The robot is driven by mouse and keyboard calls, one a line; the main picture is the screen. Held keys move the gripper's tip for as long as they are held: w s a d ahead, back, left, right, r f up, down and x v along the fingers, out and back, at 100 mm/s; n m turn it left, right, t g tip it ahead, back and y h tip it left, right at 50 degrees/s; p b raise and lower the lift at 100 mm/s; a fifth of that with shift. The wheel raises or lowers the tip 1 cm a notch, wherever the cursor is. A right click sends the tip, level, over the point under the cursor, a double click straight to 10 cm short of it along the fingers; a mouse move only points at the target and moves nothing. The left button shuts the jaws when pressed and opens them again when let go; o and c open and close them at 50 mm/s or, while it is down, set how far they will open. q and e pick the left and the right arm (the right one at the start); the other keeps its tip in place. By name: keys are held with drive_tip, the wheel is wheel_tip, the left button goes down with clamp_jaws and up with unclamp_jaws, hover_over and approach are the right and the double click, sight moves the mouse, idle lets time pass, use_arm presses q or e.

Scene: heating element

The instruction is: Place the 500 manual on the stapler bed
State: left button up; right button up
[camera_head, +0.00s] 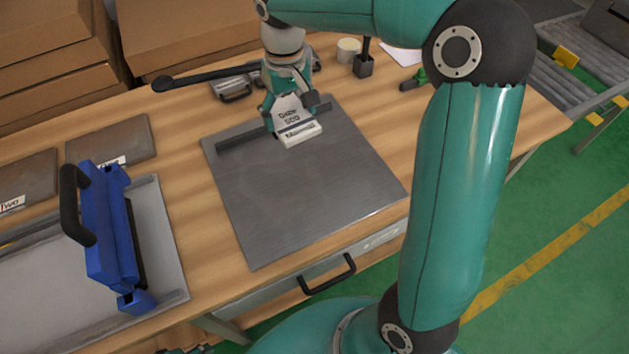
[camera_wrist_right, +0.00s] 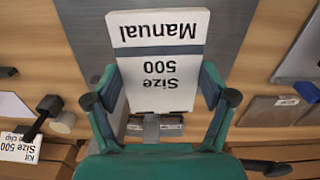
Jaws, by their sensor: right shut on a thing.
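The 500 manual (camera_head: 297,128) is a white booklet with a dark stripe. In the right wrist view the manual (camera_wrist_right: 160,75) reads "Size 500 Manual", upside down. My right gripper (camera_head: 290,103) is shut on it, with the fingers (camera_wrist_right: 160,98) at its two sides. The manual is over the back part of a flat grey metal plate (camera_head: 300,190) with a dark bar along its back. I cannot tell whether this plate is the stapler bed, or whether the manual touches it. My left gripper is not clearly in view.
A blue tool with a black handle (camera_head: 108,225) stands on a pale grey tray (camera_head: 165,240) at the left. Dark labelled plates (camera_head: 110,143) lie behind it. Cardboard boxes (camera_head: 170,35) line the back. A black drawer handle (camera_head: 328,274) is at the front. The plate's front is clear.

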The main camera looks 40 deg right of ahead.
sight(310, 168)
drive_tip(key=shift+m, duration=0.3)
drive_tip(key=s+d+r, duration=0.2)
drive_tip(key=r, duration=0.1)
drive_tip(key=shift+d, duration=0.3)
drive_tip(key=shift+s+d+f, duration=0.1)
drive_tip(key=shift+s+d, duration=0.05)
drive_tip(key=shift+s, duration=0.05)
wheel_tip(310, 168, down, 19)
drive_tip(key=shift+f, duration=0.1)
drive_tip(key=shift+f, duration=0.15)
drive_tip(key=o, duration=1)
drive_tip(key=shift+o, duration=0.2)
drive_tip(key=shift+r, duration=0.2)
wheel_tip(310, 168, up, 12)
